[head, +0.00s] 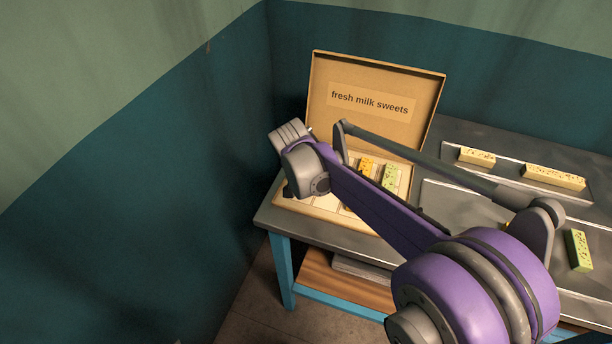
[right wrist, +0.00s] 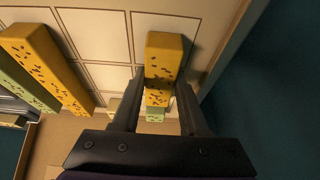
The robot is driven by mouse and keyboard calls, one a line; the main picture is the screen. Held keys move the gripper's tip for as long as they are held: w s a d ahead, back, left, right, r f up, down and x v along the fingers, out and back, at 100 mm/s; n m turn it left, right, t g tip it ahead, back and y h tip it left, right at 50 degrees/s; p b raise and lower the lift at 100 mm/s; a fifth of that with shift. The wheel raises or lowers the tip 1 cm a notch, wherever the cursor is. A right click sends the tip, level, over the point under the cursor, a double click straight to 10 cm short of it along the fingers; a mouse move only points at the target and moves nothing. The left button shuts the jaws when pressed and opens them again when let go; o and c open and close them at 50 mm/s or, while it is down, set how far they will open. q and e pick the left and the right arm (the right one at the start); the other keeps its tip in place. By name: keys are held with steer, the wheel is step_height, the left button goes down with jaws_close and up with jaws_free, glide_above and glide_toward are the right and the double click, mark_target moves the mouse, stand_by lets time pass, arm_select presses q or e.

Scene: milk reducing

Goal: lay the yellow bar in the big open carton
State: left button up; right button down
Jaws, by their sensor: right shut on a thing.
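The big open carton (head: 375,132) stands on the table with its lid raised, marked "fresh milk sweets". Its pale divided floor (right wrist: 101,36) fills much of the right wrist view. My right gripper (right wrist: 160,82) is over the carton's left part, shut on a yellow speckled bar (right wrist: 165,47). The bar lies between the fingers, over the compartments by the carton's side wall; I cannot tell whether it touches the floor. In the head view my right wrist hides the held bar and fingertips. Another yellow bar (right wrist: 45,68) lies in the carton. My left gripper is not in view.
A green bar (head: 390,176) lies beside the yellow one in the carton. Trays at the right hold pale speckled bars (head: 477,156) (head: 553,177) and a green bar (head: 579,250). The carton's side wall (right wrist: 232,47) is close to the right finger. A dark teal wall stands behind.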

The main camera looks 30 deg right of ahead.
steer(key=shift+c, duration=2.2)
jaws_free()
steer(key=shift+f, duration=0.1)
steer(key=shift+r, duration=0.3)
steer(key=p+v, duration=0.1)
steer(key=v, duration=1)
steer(key=s+a+f+n+t+y, duration=0.1)
steer(key=s+a+f+n, duration=0.2)
steer(key=s, duration=0.7)
steer(key=s+a+f+n+t+y, duration=0.1)
steer(key=s+a+f+n+y, duration=0.1)
steer(key=s+a+f+n, duration=0.2)
steer(key=s+f+n, duration=0.3)
steer(key=s+f, duration=0.2)
steer(key=s, duration=0.1)
steer(key=shift+f, duration=0.25)
steer(key=shift+w+a+r, duration=0.1)
